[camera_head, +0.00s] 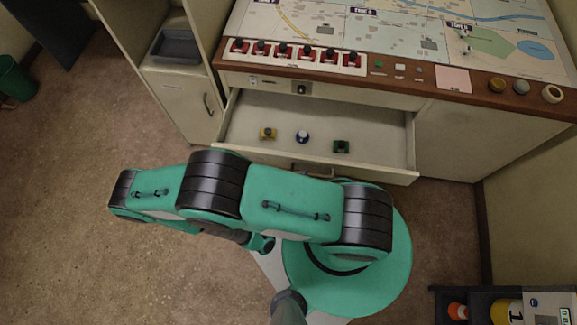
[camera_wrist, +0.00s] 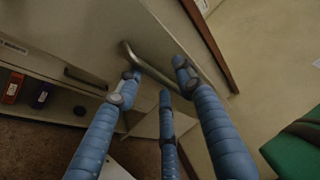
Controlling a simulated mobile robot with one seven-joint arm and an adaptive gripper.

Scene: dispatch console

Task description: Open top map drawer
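The top map drawer (camera_head: 375,123) is pulled out from under the map console (camera_head: 470,95) in the head view. Its pale front panel (camera_head: 385,173) stands well clear of the console body. In the wrist view, a metal bar handle (camera_wrist: 148,66) crosses near the fingertips of my gripper (camera_wrist: 158,82). Its blue fingers are spread apart, with the handle among them; contact cannot be told. In the head view my arm hides the gripper.
A cabinet (camera_head: 185,100) with a dark handle stands left of the drawer. A green bin (camera_head: 14,78) is at the far left. A dark shelf (camera_head: 478,308) with several items is at lower right. The floor on the left (camera_head: 60,200) is clear.

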